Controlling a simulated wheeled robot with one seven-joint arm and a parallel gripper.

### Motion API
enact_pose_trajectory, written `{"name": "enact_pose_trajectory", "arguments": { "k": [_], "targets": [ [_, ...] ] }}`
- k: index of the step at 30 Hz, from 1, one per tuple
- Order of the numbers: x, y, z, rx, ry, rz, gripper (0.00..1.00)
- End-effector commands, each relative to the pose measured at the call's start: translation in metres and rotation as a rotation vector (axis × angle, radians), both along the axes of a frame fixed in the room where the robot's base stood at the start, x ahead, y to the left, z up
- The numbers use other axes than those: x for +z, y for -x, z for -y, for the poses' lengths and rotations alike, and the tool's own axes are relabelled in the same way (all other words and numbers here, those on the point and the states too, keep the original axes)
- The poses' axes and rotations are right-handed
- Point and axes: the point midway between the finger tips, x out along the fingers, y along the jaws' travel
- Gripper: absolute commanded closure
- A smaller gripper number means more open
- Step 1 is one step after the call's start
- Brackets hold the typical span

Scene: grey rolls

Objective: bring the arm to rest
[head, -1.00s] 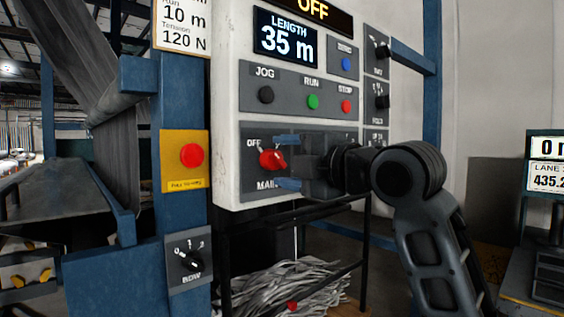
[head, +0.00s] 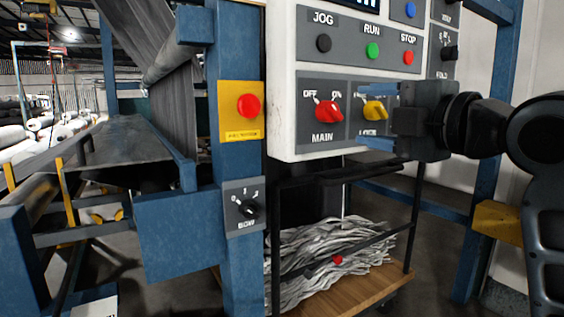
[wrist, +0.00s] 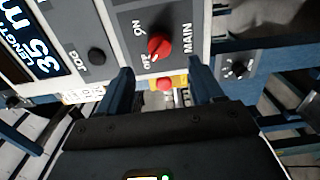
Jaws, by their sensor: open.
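My gripper (head: 366,116) is open and empty in front of the control panel (head: 283,118). In the head view its blue fingers lie above and below the yellow knob (head: 375,110), to the right of the red MAIN knob (head: 328,111). Whether they are clear of the panel in depth is hard to tell there. In the wrist view my gripper (wrist: 161,82) has its fingers spread wide, and the red MAIN knob (wrist: 158,45) shows beyond the tips with a gap. The MAIN knob sits between OFF and ON marks; its exact setting is unclear.
A blue post (head: 240,170) left of the panel carries a red button on a yellow plate (head: 240,110) and a black rotary switch (head: 246,207). Grey strips (head: 330,250) lie on a wooden-based cart below the panel. Blue frame bars stand at right.

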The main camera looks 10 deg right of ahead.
Motion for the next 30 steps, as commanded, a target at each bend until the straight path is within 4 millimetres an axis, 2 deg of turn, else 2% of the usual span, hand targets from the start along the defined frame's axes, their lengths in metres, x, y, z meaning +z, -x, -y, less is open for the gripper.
{"name": "enact_pose_trajectory", "arguments": {
  "k": [4,7,11,17,23,30],
  "targets": [
    [-0.01,0.0,-0.002,-0.001,-0.065,-0.013,0.34],
    [-0.028,0.001,-0.005,-0.008,-0.181,-0.032,0.34],
    [-0.06,0.006,-0.009,-0.027,-0.378,-0.067,0.34],
    [-0.114,0.025,-0.016,-0.078,-0.657,-0.122,0.34],
    [-0.168,0.057,-0.023,-0.146,-0.897,-0.177,0.34],
    [-0.227,0.114,-0.03,-0.242,-1.129,-0.238,0.34]
  ]
}}
